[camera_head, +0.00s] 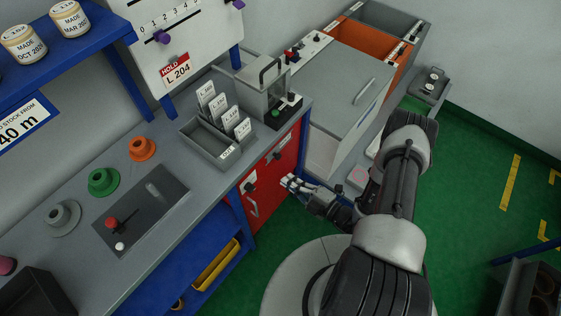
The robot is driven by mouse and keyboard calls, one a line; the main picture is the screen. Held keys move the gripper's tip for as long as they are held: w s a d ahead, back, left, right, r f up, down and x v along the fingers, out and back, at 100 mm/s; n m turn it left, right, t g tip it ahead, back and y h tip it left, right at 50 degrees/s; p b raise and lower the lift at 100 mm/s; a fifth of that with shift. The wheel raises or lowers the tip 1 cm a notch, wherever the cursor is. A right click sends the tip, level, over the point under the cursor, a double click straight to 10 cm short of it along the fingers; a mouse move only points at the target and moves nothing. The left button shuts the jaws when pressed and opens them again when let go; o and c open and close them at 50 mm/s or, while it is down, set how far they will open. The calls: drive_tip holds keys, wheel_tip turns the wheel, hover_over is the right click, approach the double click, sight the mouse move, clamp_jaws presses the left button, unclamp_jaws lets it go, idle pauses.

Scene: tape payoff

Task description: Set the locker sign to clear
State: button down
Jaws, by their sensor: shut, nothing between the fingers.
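A red locker (264,181) is built under the grey bench, with dark knobs and a light pull handle on its front. I cannot read any sign wording on it. A small red and white sign reading HOLD and L 204 (177,70) is on the white board above the bench. My gripper (287,183) is shut and empty, in front of the locker's right part, near its front face. I cannot tell whether it touches the locker.
A grey tray of upright tags (208,141) and a clear-sided box (262,88) stand on the bench (75,199). Orange, green and grey spools are at left. A grey cabinet (337,85) stands right of the locker.

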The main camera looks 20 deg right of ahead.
drive_tip(key=shift+s+d+f+m+t+h, duration=0.2)
drive_tip(key=shift+f+m+h, duration=0.1)
drive_tip(key=shift+f+m, duration=0.15)
drive_tip(key=shift+s+d+f+m+t+h, duration=0.1)
drive_tip(key=shift+s+f+m+h, duration=0.1)
drive_tip(key=shift+f+m+h, duration=0.15)
drive_tip(key=shift+w, duration=0.1)
drive_tip(key=b, duration=0.2)
approach(268, 157)
drive_tip(key=x, duration=0.4)
drive_tip(key=shift+w+a+r, duration=0.15)
drive_tip(key=shift+a, duration=0.4)
drive_tip(key=shift+w+d, duration=0.25)
drive_tip(key=shift+w, duration=0.05)
